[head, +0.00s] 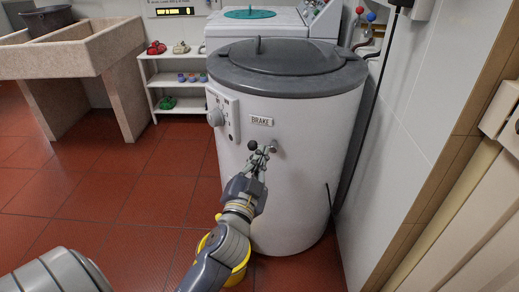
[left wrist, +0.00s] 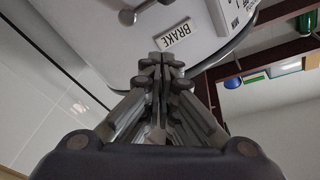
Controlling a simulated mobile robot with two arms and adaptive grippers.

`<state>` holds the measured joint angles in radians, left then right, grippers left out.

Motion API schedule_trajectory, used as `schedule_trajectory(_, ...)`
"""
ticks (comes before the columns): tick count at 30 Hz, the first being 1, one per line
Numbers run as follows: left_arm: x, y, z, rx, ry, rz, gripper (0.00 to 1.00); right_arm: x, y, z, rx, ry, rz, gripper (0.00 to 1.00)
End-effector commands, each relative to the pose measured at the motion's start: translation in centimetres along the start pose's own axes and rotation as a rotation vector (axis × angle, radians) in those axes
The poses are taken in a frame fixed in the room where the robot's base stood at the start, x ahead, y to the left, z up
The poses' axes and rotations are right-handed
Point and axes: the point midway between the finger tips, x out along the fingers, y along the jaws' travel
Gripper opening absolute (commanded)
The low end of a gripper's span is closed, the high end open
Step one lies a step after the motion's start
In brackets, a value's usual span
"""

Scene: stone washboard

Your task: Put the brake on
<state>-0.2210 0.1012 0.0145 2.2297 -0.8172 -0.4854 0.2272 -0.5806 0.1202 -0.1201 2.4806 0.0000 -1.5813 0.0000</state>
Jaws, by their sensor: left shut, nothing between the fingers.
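The white drum-shaped machine (head: 300,190) with a dark grey lid stands in the middle of the head view. Its BRAKE label (head: 261,121) is on the front and also shows in the left wrist view (left wrist: 174,37). Just below the label is the brake lever, with a black ball (head: 252,145) at left and a round metal pivot (head: 275,146) at right. In the left wrist view the round metal end (left wrist: 128,17) shows, and the rest is cut off. My left gripper (head: 262,154) is shut and empty, close to the lever; I cannot tell whether it touches it.
A control panel with a dial (head: 216,117) is left of the label. A yellow bucket (head: 239,272) is partly hidden behind my left arm. The tiled wall (head: 425,110) is close on the right. A stone washbasin (head: 75,55) and white shelf (head: 165,85) stand behind. Red floor lies clear at left.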

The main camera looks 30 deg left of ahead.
Motion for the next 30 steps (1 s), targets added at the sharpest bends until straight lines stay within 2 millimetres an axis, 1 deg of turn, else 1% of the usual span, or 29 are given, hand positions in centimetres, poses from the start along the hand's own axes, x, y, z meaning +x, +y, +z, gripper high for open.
schedule_trajectory(9, 0.1, -0.1, -0.1, 0.000, 0.000, 0.000, 0.00, -0.1, 0.0, 0.0, 0.000, 0.000, 0.000, 0.40)
schedule_trajectory(14, 1.1, 0.0, -0.1, 0.001, 0.001, 0.000, 0.00, -0.1, 0.0, -0.1, 0.000, 0.000, 0.000, 0.40)
schedule_trajectory(17, 2.5, -0.1, -0.1, 0.002, 0.002, -0.001, 0.00, -0.2, 0.0, -0.1, 0.000, 0.000, 0.000, 0.40)
schedule_trajectory(30, 10.4, -0.1, -0.1, 0.002, 0.001, -0.001, 0.00, 0.1, 0.0, 0.0, 0.000, 0.000, 0.000, 0.40)
